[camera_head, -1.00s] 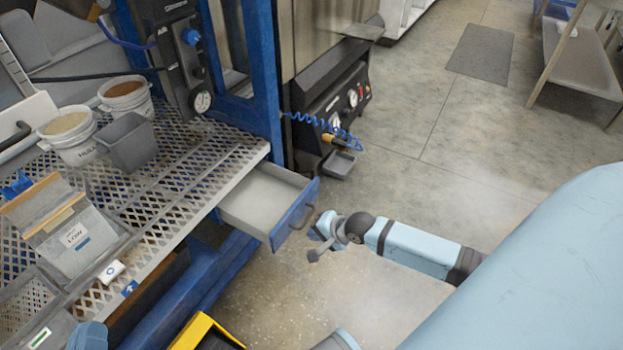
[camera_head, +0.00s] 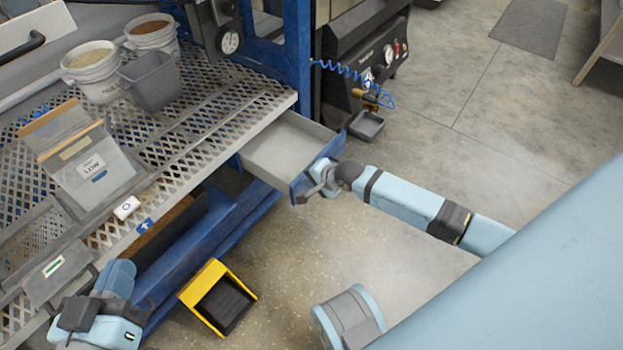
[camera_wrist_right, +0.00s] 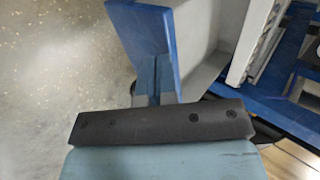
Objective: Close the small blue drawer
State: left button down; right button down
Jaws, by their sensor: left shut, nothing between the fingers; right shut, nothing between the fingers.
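The small blue drawer (camera_head: 298,146) sticks out open from the right end of the perforated workbench. It has a blue front and a pale grey, empty-looking inside. My right gripper (camera_head: 318,186) is shut and empty at the outer face of the drawer front, by its handle, which it largely hides. In the right wrist view the blue drawer front (camera_wrist_right: 143,32) rises just beyond the gripper's fingers (camera_wrist_right: 154,84), with the grey drawer wall to its right; I cannot tell whether they touch. My left gripper (camera_head: 78,316) is shut at the lower left, by the bench's front edge.
The bench (camera_head: 205,150) carries white buckets (camera_head: 98,75), a grey bin (camera_head: 152,82) and a clear-fronted hopper (camera_head: 95,170). A yellow-and-black bin (camera_head: 220,296) stands on the floor below. A small dark tray (camera_head: 366,125) sits behind the drawer.

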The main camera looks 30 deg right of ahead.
aim_at(300, 177)
pick_arm(q)
jog(key=shift+r, duration=0.1)
pick_arm(e)
jog(key=shift+w, duration=0.1)
